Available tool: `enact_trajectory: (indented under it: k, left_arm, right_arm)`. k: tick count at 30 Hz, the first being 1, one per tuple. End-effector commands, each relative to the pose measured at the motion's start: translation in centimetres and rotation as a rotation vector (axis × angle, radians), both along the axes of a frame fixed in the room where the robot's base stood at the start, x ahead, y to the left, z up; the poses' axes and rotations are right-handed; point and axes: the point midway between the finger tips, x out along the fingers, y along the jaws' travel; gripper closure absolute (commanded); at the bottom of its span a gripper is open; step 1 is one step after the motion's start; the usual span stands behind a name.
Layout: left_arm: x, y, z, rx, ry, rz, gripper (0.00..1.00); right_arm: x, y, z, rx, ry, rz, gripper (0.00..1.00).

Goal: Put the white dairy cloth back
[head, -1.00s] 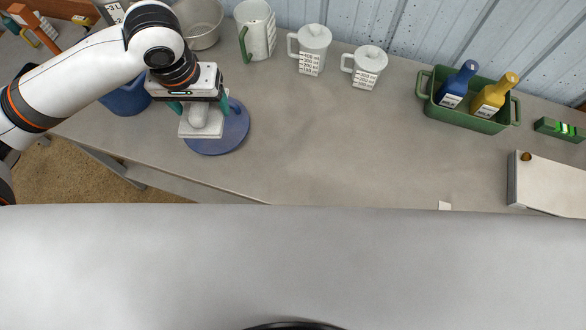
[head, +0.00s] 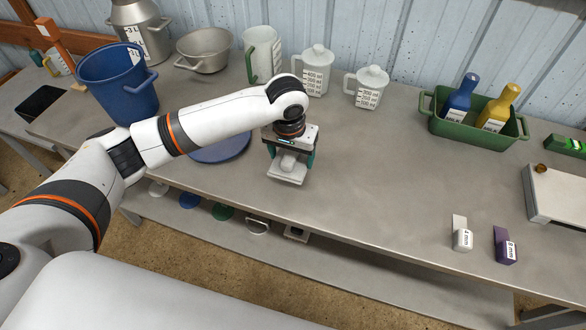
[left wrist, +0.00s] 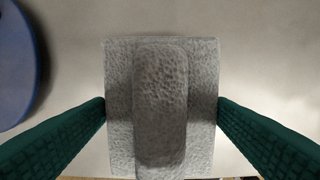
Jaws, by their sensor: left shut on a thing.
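The white dairy cloth (head: 287,172) is a folded, textured piece with a raised middle strip. My left gripper (head: 289,158) is shut on it over the grey table (head: 400,175), just right of the blue disc (head: 222,148). In the left wrist view the cloth (left wrist: 160,110) fills the gap between the two green fingers, which touch its left and right sides. The disc's edge (left wrist: 15,65) shows at the left there. I cannot tell whether the cloth touches the table. My right gripper is not in view.
A blue bucket (head: 118,85), steel bowl (head: 204,52) and lidded jugs (head: 317,72) stand along the back. A green caddy (head: 475,128) holds a blue and a yellow bottle. Several items sit on the lower shelf (head: 330,255).

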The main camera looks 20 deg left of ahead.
Motion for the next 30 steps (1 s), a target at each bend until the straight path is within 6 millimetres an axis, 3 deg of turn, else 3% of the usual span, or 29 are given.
enact_trajectory:
  k: [6,9,21,22,25,30]
  left_arm:
    - [-0.1,0.0,-3.7,0.002,0.003,-0.001,0.42]
    - [-0.1,0.0,-4.5,0.001,0.001,-0.001,0.42]
    - [-0.1,0.0,-4.9,0.001,0.000,0.000,0.42]
    - [0.0,0.0,-5.0,0.001,-0.001,0.000,0.20]
    - [0.0,0.0,-5.0,0.001,-0.001,-0.001,0.04]
    - [0.0,0.0,-5.0,0.001,0.000,-0.001,0.02]
  right_arm:
    - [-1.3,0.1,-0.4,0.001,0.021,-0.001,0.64]
    - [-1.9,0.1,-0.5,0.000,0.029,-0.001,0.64]
    - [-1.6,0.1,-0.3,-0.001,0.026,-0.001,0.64]
    - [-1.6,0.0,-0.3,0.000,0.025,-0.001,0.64]
    - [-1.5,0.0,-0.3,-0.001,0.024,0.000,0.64]
    - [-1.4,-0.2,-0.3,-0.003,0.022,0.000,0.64]
